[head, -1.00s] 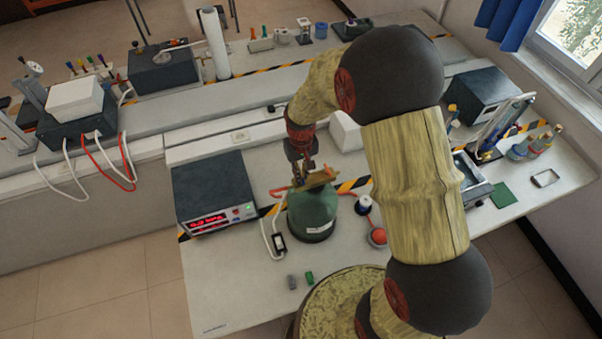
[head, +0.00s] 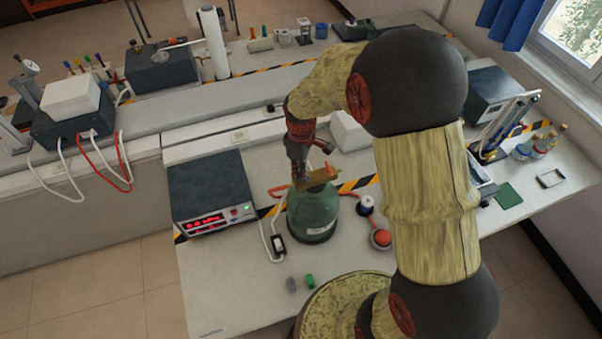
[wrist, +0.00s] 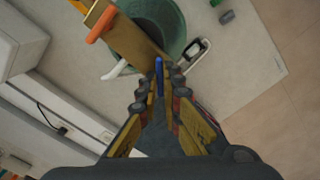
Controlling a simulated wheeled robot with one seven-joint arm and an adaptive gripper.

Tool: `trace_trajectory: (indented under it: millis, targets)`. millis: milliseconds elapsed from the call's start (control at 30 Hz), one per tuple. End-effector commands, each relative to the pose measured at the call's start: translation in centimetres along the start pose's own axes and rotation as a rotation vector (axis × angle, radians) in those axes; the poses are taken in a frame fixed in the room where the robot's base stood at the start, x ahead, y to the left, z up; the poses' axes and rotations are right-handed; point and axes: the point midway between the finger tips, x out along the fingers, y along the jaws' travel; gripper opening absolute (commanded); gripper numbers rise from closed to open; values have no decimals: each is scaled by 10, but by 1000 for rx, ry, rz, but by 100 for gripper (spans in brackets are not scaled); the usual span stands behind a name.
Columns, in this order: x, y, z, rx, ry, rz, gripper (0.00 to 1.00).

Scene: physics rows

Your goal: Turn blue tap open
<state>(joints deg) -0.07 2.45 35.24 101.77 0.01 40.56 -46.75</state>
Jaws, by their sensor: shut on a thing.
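A green rounded vessel (head: 313,214) stands on the bench with a brass bar (head: 318,179) across its top. The blue tap handle (wrist: 159,66) stands edge-on between my fingertips. My gripper (wrist: 159,86) is shut on this blue handle, above the vessel's edge. In the head view my gripper (head: 300,172) reaches down to the bar's left part; the blue handle is hidden there.
A dark meter box with a red display (head: 211,192) stands left of the vessel. A small switch on a white cable (head: 278,244) lies close by. A red ball (head: 381,238) and a dark blue-and-white piece (head: 365,205) are right of it.

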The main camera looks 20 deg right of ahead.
Motion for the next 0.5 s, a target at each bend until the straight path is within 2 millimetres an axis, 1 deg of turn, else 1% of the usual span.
trace_trajectory:
  millis: [500]
  targets:
    - [1, 0, 0, -473, 0, 1, 0]
